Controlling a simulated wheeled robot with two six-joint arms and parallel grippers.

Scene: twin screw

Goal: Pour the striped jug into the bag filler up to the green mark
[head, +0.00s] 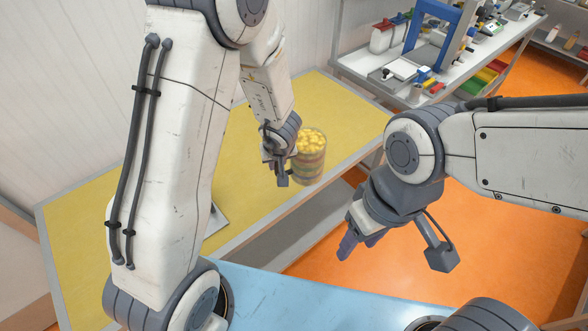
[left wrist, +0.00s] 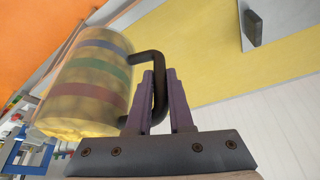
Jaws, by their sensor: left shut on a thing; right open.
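The striped jug (head: 310,158) is a clear cylinder filled with yellow pieces. It looks about upright in the head view, at the yellow table's right-hand edge; I cannot tell whether it touches the table. The left wrist view shows its red, green and blue bands (left wrist: 92,82) and its dark handle (left wrist: 157,85). My left gripper (head: 279,172) is shut on the handle; its purple fingers (left wrist: 160,88) stand either side of it. My right gripper (head: 358,240) is open and empty, over the orange floor. I cannot make out the bag filler or its green mark.
The yellow table (head: 105,200) is largely clear. A grey plate (head: 214,221) is partly hidden behind my left arm; a grey plate with a dark block (left wrist: 255,24) shows in the left wrist view. A shelf bench (head: 385,92) with a blue frame (head: 447,40) stands behind.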

